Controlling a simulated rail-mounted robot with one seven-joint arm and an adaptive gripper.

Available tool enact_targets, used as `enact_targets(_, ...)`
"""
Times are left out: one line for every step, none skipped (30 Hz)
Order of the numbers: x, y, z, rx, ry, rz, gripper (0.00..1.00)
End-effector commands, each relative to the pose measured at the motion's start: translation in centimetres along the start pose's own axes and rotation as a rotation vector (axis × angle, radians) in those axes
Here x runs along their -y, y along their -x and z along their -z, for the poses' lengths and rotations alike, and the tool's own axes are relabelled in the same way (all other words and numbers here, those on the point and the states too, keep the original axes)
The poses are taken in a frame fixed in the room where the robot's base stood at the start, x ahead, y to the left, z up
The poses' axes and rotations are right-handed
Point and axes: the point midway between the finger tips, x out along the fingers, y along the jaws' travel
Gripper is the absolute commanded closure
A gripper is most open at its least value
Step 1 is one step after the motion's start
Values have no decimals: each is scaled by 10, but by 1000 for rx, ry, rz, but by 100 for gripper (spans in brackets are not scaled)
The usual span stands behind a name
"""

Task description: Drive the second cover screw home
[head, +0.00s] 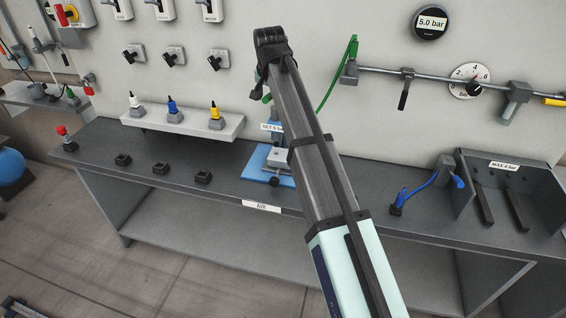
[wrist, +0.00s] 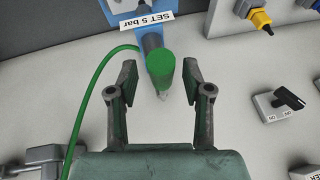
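My gripper (wrist: 159,70) is open in the wrist view, with one finger on each side of a green cylinder (wrist: 161,62). Gaps show between the cylinder and both fingers. The cylinder has a pale tip and adjoins a blue body below a "SET 5 bar" label (wrist: 147,19). In the head view the label (head: 271,127) is by a blue stand (head: 256,172) on the bench, partly behind my arm. A pale block (head: 280,158) sits on the stand. My gripper is largely hidden there. I cannot make out any cover screw or its cover.
White, blue (head: 173,108) and yellow (head: 214,111) tipped tools stand on a wall shelf (head: 181,124) left of the stand. Small black blocks (head: 161,168) are on the bench. A green hose (wrist: 82,92) curves left of my gripper. A "MAX 4 bar" fixture (head: 503,165) stands at right.

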Motion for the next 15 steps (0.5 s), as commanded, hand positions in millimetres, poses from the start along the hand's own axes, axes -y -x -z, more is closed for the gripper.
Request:
enact_targets(0,0,0,0,0,0,50)
enact_targets(0,0,0,0,0,0,50)
enact_targets(0,0,-1,0,0,0,50)
enact_targets(0,0,-1,0,0,1,50)
enact_targets(0,1,-1,0,0,1,50)
enact_targets(0,1,-1,0,0,1,50)
enact_targets(0,2,-1,0,0,1,50)
enact_targets(0,4,-1,0,0,1,50)
enact_targets(0,6,0,0,0,1,50)
enact_targets(0,7,0,0,0,1,50)
enact_targets(1,9,0,0,0,1,50)
enact_targets(1,12,0,0,0,1,50)
enact_targets(1,14,0,0,1,1,50)
enact_targets(1,17,0,-1,0,1,50)
enact_targets(1,20,0,-1,0,1,50)
